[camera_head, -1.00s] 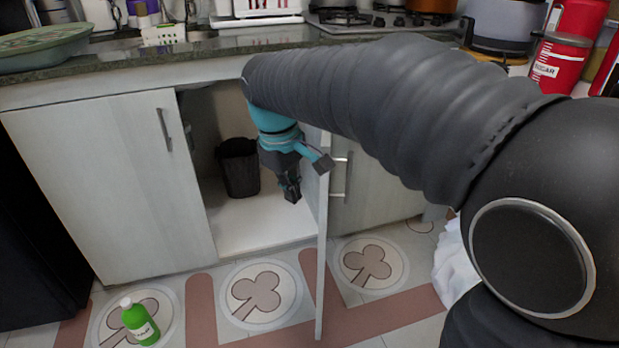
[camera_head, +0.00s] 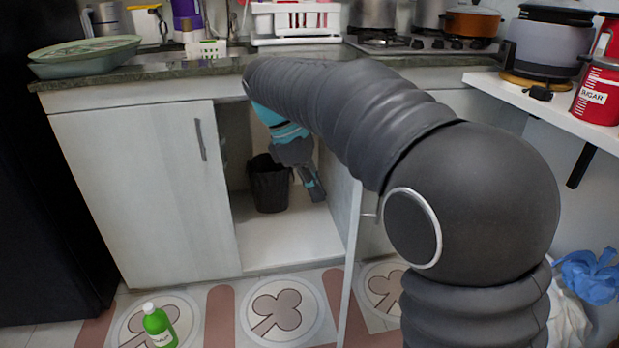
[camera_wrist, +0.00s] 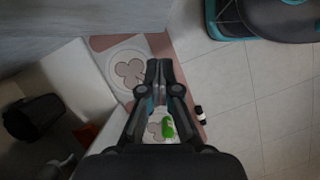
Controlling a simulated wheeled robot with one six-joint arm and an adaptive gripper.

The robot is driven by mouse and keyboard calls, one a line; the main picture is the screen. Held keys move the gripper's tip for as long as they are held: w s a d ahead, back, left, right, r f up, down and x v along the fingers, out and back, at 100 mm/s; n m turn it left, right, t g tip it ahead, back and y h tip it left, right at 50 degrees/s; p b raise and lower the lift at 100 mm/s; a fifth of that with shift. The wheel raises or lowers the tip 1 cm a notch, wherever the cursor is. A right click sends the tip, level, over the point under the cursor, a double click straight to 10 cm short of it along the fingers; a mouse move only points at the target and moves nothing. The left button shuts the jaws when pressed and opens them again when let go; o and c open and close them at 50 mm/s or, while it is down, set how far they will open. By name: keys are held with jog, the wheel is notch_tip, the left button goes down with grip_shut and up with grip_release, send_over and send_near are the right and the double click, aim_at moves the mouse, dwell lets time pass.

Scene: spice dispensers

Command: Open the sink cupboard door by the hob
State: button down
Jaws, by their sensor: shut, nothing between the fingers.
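The sink cupboard door (camera_head: 350,262) by the hob (camera_head: 428,44) stands open, swung out from the cupboard and seen nearly edge-on. Its handle (camera_head: 369,214) is on the far side, partly hidden by my arm. My gripper (camera_head: 316,192) is shut and empty, in the cupboard opening on the inner side of the door. Whether it touches the door I cannot tell. In the wrist view my gripper (camera_wrist: 164,64) has its fingertips together over the floor.
A dark bin (camera_head: 269,184) stands inside the cupboard; it also shows in the wrist view (camera_wrist: 35,114). The left cupboard door (camera_head: 150,195) is closed. A green bottle (camera_head: 157,325) stands on the floor at front left. A shelf (camera_head: 555,108) juts out at right.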

jog(key=d+f, duration=0.3)
jog(key=d, duration=0.2)
jog(key=shift+s+d+f+b, duration=0.25)
jog(key=shift+s+b, duration=0.05)
jog(key=shift+b, duration=0.15)
jog(key=shift+d, duration=0.1)
